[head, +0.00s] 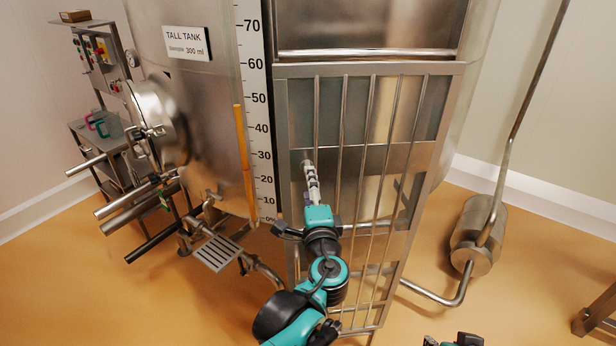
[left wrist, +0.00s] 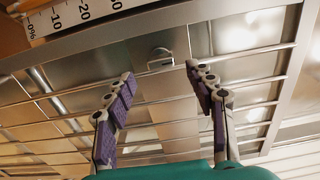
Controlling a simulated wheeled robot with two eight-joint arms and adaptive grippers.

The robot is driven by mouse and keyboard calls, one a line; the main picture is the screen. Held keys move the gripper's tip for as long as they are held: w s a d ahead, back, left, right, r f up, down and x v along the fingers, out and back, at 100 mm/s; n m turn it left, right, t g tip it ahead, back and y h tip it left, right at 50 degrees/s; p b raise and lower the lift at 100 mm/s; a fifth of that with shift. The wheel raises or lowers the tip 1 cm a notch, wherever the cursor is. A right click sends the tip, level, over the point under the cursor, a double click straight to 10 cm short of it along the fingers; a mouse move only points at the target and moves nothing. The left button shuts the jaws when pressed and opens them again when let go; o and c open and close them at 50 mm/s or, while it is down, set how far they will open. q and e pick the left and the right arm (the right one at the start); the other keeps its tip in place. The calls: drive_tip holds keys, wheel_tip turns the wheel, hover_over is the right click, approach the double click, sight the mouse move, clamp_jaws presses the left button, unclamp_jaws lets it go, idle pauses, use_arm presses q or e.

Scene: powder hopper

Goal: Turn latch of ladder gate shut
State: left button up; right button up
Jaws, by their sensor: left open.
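The ladder gate (head: 439,125) is a barred steel frame in front of the tall tank; its bars also show in the left wrist view (left wrist: 262,78). The latch (left wrist: 160,58) is a small metal piece with a curved top on the gate's frame. It shows in the left wrist view between and just beyond my fingertips, with no finger touching it that I can see. My left gripper (head: 310,178) is open and empty, pointing at the gate's left side; its purple-padded fingers (left wrist: 160,80) are spread apart. In the head view the gripper hides the latch. Only the tips of my right gripper (head: 454,341) show at the bottom edge.
The tall tank (head: 205,100) with a level scale (head: 256,90) stands left of the gate. Pipes (head: 135,212) and a small grated step (head: 216,252) jut out at lower left. A steel cylinder on a bent pipe (head: 478,236) stands right.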

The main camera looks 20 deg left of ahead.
use_arm(q)
drive_tip(key=v, duration=0.6)
drive_tip(key=shift+s, duration=0.3)
drive_tip(key=shift+f, duration=0.1)
